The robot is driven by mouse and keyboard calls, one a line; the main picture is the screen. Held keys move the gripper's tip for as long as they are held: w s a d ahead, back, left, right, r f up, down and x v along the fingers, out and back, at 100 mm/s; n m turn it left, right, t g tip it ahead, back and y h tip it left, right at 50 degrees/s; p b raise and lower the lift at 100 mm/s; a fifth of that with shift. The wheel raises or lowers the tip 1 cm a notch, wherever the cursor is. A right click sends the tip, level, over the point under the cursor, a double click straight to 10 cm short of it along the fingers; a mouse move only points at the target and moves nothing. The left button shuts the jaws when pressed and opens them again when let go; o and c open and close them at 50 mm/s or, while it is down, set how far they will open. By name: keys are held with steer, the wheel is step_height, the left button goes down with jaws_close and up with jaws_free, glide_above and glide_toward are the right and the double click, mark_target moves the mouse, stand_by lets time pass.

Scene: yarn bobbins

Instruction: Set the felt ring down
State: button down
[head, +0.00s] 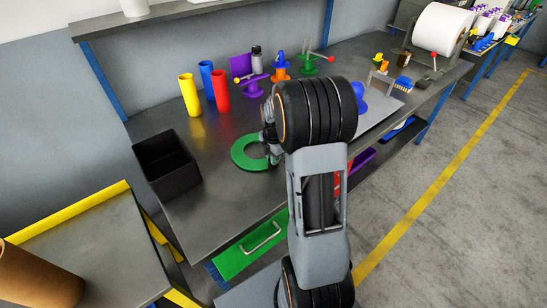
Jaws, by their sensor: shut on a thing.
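The felt ring (241,158) is a flat green ring with a round hole, in the head view near the middle of the dark workbench (205,215). My gripper (270,155) is at the ring's right side and is shut on it. My arm hides part of the gripper and its fingertips are small in view. The ring looks level, at or close to the bench top; I cannot tell whether it touches.
A black open bin (167,168) stands left of the ring. Yellow (190,95), blue (206,80) and red (220,92) cylinders stand behind it. Purple (253,87), orange (280,70) and green (308,65) stands are farther back. Bare bench lies in front of the ring.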

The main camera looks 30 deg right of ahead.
steer(key=shift+f, duration=0.2)
steer(key=c, duration=1.2)
jaws_free()
steer(key=shift+o, duration=0.2)
steer(key=shift+r, duration=0.15)
step_height(320, 180, up, 11)
steer(key=s+a+r+m+t, duration=0.1)
steer(key=s+a+m+t, duration=0.2)
steer(key=s+a+m, duration=1.1)
steer(key=shift+s+a+r+m+p, duration=0.35)
steer(key=shift+a+m, duration=0.2)
steer(key=shift+m, duration=2.15)
